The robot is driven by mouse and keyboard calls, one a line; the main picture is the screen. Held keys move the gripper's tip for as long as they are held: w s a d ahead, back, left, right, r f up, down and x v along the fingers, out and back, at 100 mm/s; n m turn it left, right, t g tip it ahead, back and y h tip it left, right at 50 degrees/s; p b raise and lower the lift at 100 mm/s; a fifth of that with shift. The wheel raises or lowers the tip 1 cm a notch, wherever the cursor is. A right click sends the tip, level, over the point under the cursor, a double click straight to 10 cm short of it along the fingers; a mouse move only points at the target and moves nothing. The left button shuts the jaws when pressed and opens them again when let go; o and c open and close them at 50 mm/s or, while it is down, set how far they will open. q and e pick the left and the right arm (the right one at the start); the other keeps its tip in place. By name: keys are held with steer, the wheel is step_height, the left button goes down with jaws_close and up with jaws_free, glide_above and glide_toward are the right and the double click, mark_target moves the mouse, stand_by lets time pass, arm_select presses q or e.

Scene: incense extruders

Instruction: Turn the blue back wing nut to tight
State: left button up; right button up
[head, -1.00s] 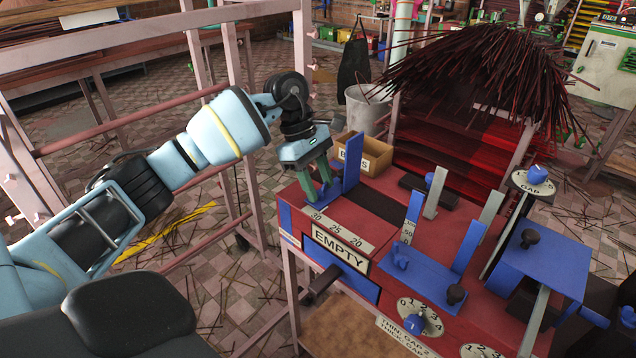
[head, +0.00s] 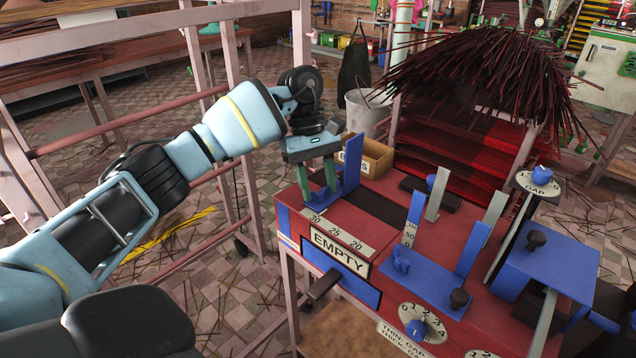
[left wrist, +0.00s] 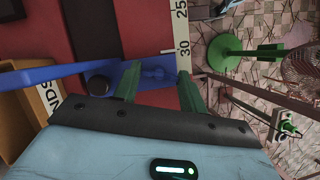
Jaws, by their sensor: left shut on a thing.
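The blue back wing nut (left wrist: 155,73) sits on the blue bracket (left wrist: 45,72) and shows between my green fingers in the left wrist view. My left gripper (left wrist: 159,75) is shut on it, with one finger at each side. In the head view my left gripper (head: 319,198) points down at the machine's back left corner, beside the tall blue plate of the bracket (head: 352,163). The fingers hide the nut there. My right gripper is not in view.
A black knob (left wrist: 98,85) stands close beside one finger. A cardboard box (head: 376,158) is behind the bracket. A similar front blue bracket (head: 430,285) carries another blue wing nut (head: 400,262). The EMPTY sign (head: 340,250) and the 30-25-20 scale (head: 336,231) are in front.

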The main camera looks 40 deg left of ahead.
arm_select(q)
steer(key=o, duration=1)
steer(key=shift+r, duration=0.1)
steer(key=v, duration=0.7)
steer(key=shift+w+a+r, duration=0.1)
steer(key=shift+r, duration=0.15)
